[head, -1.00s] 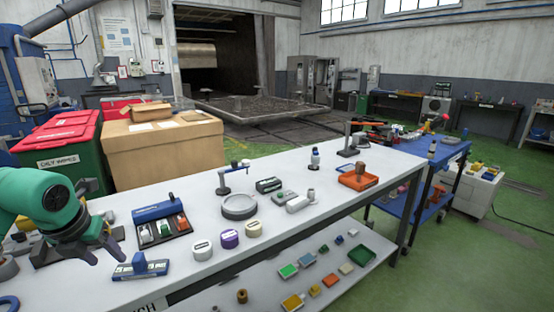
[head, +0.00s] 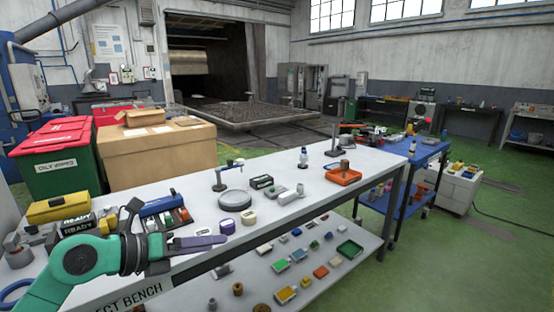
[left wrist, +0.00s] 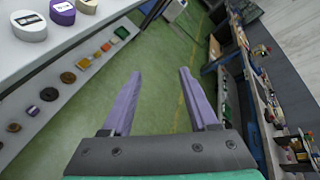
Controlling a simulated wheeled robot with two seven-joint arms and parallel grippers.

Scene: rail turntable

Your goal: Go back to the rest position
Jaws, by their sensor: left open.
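My left gripper (head: 197,243) is at the lower left of the head view, in front of the near edge of the white bench (head: 290,222). Its green arm comes in from the lower left, and the fingers point right. In the left wrist view the two purple-grey fingers (left wrist: 158,72) are spread apart with nothing between them, and green floor shows beyond. My arm hides part of the bench's left end and part of the blue-and-black tray (head: 165,212). My right gripper is in neither view.
A purple puck (head: 227,227) and a white puck (head: 248,218) stand near the gripper. An orange tray (head: 343,176) is farther along. The lower shelf (head: 325,285) holds small parts.

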